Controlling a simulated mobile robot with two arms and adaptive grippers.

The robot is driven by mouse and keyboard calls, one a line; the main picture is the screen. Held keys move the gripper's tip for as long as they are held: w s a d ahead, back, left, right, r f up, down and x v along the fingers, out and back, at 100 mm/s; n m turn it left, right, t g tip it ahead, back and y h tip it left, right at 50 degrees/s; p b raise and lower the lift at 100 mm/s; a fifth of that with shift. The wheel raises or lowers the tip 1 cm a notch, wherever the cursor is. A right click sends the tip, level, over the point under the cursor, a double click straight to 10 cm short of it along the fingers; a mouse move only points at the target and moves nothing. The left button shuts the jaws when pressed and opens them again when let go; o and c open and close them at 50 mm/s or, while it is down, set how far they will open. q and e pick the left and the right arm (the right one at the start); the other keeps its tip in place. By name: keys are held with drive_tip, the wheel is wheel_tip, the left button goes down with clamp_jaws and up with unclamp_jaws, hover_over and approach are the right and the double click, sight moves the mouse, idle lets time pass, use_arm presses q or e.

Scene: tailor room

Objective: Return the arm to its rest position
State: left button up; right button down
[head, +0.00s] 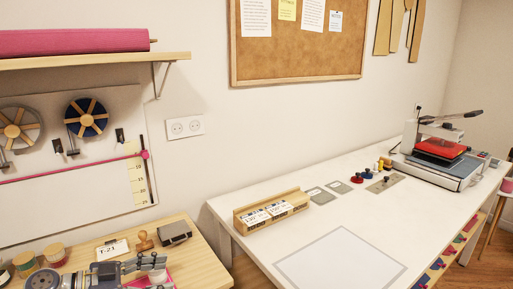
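My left gripper (156,269) is at the bottom left, over the wooden table (212,262), with its arm coming in from the left. It is small and partly cut by the bottom edge, so I cannot tell whether its fingers are open or shut. A pink item (137,284) shows just below and beside it. My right gripper and arm are not in view.
Near the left gripper are a T-21 card (112,250), a wooden-handled stamp (144,241), a grey box (174,233) and spools (54,252). The white table (420,218) holds a wooden card holder (265,222) and a heat press (437,165); its front middle is mostly clear.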

use_arm(q)
drive_tip(key=w+d+r+n+t, duration=0.1)
drive_tip(key=d+r+n+t, duration=0.15)
drive_tip(key=d+t, duration=0.3)
drive_tip(key=s+a+f+n+y, duration=0.7)
drive_tip(key=s+f+n+y, duration=0.5)
drive_tip(key=y, duration=0.3)
drive_tip(key=s+d+f+m+g+h, duration=0.1)
drive_tip(key=s+d+f+g, duration=0.3)
drive_tip(key=s, duration=0.6)
drive_tip(key=s+d+f+m+g+h, duration=0.15)
drive_tip(key=s+f+g, duration=0.35)
drive_tip(key=s, duration=0.5)
wheel_tip(320, 180, down, 24)
drive_tip(key=g, duration=0.1)
drive_tip(key=s+a+f, duration=0.1)
drive_tip(key=s+f, duration=0.8)
drive_tip(key=s+a+f+g, duration=0.1)
drive_tip(key=s+a+f, duration=0.1)
drive_tip(key=s+f, duration=0.7)
drive_tip(key=shift+a+f+y, duration=0.2)
drive_tip(key=shift+a+y, duration=0.05)
drive_tip(key=shift+y, duration=0.1)
